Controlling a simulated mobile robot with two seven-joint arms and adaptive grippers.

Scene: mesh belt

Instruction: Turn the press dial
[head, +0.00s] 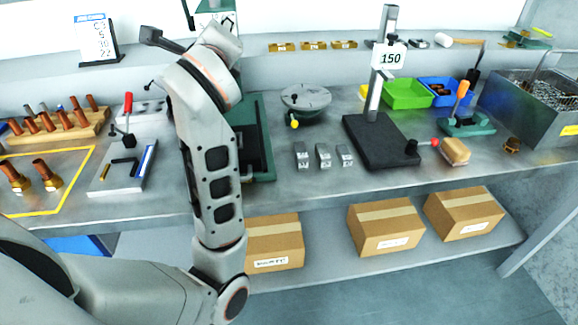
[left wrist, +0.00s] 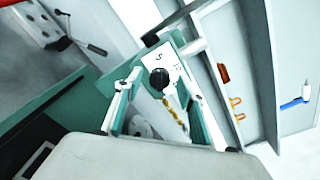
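The press (head: 263,140) is a green machine standing on the bench, largely hidden behind my left arm in the head view. In the left wrist view, its dial appears as a round black knob (left wrist: 159,78) in front of a white plate (left wrist: 170,58) with dark markings. My left gripper (left wrist: 153,92) is open, with its fingers apart on either side of the knob as seen from the wrist. I cannot tell whether they touch it. In the head view the left fingers are hidden behind the wrist. My right gripper is in neither view.
To the right of the press stand a round grey fixture (head: 306,97) and a black-based stand (head: 382,142) with a "150" sign. A red-handled clamp (head: 127,118) stands to the left. Small metal blocks (head: 323,155) lie near the front edge. Cardboard boxes (head: 386,228) sit below.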

